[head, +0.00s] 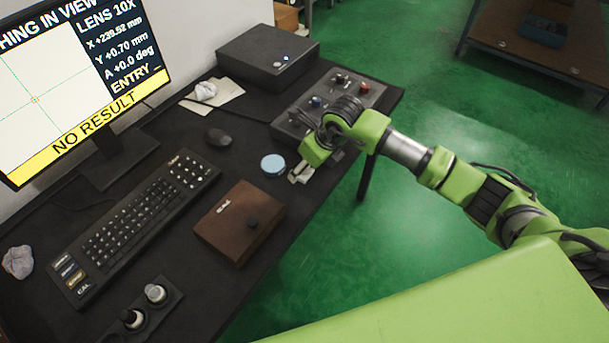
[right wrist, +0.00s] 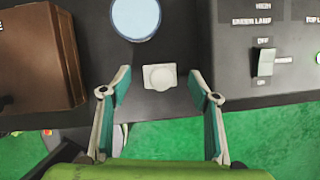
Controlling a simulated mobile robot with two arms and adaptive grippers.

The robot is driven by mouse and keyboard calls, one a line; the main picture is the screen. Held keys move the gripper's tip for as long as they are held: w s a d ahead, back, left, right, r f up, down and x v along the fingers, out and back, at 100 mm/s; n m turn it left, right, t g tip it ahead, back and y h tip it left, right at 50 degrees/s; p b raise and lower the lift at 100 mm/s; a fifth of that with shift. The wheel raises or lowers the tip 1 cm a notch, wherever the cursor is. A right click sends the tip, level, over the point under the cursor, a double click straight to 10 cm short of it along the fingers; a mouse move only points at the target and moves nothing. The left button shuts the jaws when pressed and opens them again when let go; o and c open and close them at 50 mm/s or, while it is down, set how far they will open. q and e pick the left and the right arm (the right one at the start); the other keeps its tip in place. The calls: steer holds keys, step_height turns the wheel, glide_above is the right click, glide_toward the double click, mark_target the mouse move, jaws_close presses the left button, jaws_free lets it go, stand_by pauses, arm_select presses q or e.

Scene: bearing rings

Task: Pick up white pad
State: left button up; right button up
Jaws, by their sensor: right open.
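A small white pad (right wrist: 160,77), square with a raised round middle, lies on the dark table near its edge in the right wrist view. My right gripper (right wrist: 161,92) is open and empty, its two fingers spread to the left and right of the pad with gaps on both sides. In the head view my right gripper (head: 302,173) points down over the table edge. There I cannot clearly separate the pad from the fingertips. My left gripper is not in view.
A pale blue round disc (head: 272,165) lies close beside the gripper. A brown case (head: 225,225) and a switch panel (head: 315,108) flank it. A keyboard (head: 135,220), a mouse (head: 219,138) and a monitor (head: 75,80) stand further left. Green floor is beyond the table edge.

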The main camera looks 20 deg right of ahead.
steer(key=shift+b+x, duration=0.4)
steer(key=shift+x, duration=0.65)
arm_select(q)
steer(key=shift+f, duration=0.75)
arm_select(e)
steer(key=c, duration=1.3)
steer(key=shift+r, duration=0.15)
steer(key=shift+c, duration=0.3)
steer(key=shift+r+p, duration=0.55)
steer(key=shift+r, duration=0.05)
step_height(320, 180, up, 3)
steer(key=shift+s+f+p, duration=0.1)
steer(key=shift+s+p, duration=0.05)
steer(key=shift+p, duration=0.8)
arm_select(q)
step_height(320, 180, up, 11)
steer(key=p, duration=0.8)
arm_select(e)
steer(key=s+a+r, duration=0.3)
steer(key=s+r, duration=0.5)
steer(key=s, duration=0.5)
steer(key=shift+a+r, duration=0.4)
